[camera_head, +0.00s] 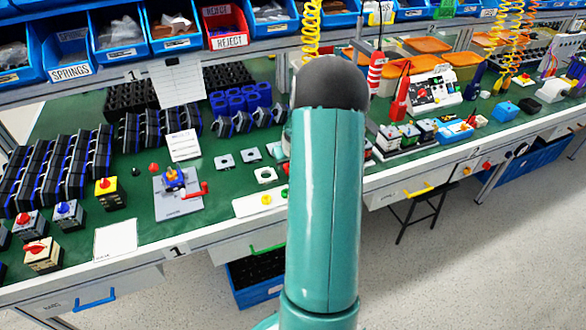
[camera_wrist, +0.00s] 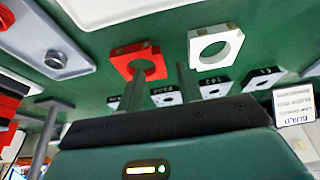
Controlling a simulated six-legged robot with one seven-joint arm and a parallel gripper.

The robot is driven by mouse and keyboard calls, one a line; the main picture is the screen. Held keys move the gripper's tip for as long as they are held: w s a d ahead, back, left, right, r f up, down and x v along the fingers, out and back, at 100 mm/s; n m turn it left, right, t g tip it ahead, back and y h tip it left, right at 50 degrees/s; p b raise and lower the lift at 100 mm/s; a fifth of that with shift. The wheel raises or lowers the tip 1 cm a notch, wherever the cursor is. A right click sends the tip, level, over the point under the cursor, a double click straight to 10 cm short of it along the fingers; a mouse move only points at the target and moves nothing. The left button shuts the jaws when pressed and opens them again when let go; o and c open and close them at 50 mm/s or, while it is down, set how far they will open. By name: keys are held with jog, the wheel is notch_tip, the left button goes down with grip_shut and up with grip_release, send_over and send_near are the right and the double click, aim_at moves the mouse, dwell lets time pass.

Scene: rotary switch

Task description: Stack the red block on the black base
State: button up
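The red block (camera_wrist: 126,66) is a square plate with a round hole, lying on the green bench top in the wrist view. My gripper (camera_wrist: 160,72) has its two fingers apart. The left finger overlaps the block's hole in the picture, and the right finger stands just beyond the block's right edge. I cannot tell whether either touches it. In the head view my arm hides the gripper and the red block. I cannot pick out the black base for certain; several grey plates with dark holes (camera_wrist: 215,88) lie farther along, also seen in the head view (camera_head: 224,162).
A white plate with a hole (camera_wrist: 232,43) lies right of the red block. A white tray (camera_head: 245,207) with yellow and green buttons is near the bench edge. A blue and red assembly on a grey plate (camera_head: 175,205) stands left. Blue bins (camera_head: 120,35) line the back.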

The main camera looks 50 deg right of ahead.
jog(key=x, duration=0.2)
jog(key=shift+w+d+f, duration=0.1)
jog(key=shift+w+f, duration=0.1)
grip_shut()
jog(key=shift+r, duration=0.1)
